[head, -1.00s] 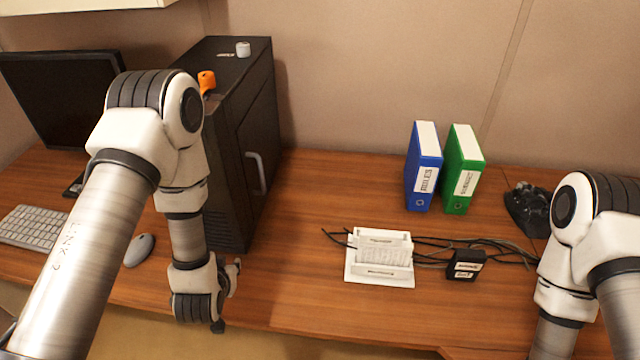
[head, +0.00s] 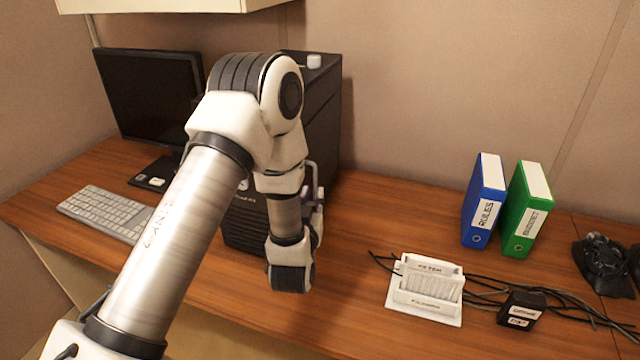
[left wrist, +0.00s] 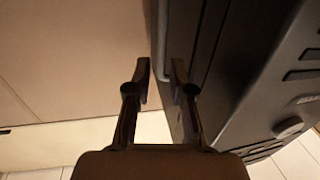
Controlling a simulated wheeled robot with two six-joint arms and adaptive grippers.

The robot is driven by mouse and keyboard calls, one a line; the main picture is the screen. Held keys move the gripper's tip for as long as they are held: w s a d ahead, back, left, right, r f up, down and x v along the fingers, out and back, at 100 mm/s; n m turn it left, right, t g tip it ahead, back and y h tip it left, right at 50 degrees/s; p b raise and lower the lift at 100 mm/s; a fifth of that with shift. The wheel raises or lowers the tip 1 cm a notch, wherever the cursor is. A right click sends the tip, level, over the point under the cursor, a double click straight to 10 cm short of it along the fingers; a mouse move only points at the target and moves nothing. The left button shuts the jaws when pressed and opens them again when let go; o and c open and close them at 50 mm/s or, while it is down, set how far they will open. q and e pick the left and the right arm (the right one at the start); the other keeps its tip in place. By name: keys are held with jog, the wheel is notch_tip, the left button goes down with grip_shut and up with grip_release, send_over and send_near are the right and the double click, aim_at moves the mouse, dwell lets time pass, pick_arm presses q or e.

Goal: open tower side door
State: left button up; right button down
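The black tower (head: 325,115) stands on the desk, partly hidden behind my left arm. Its side door faces right, and in the left wrist view the dark tower (left wrist: 240,80) fills the right half. A grey upright handle (left wrist: 162,40) on the door shows there, in line with the gap between the fingertips. My left gripper (left wrist: 160,82) is open, its fingers apart near the handle; whether the handle lies fully between them I cannot tell. In the head view the left gripper (head: 316,200) is beside the tower's door side, mostly hidden by its wrist. My right gripper is not in view.
A monitor (head: 150,90) and keyboard (head: 105,212) are left of the tower.

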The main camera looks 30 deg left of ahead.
aim_at(316, 183)
pick_arm(q)
jog(key=p+x, duration=0.1)
jog(key=x, duration=0.5)
jog(key=shift+w+a+f, duration=0.1)
jog(key=shift+w+a, duration=0.1)
grip_shut()
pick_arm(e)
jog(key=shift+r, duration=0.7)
pick_arm(q)
jog(key=shift+d, duration=0.1)
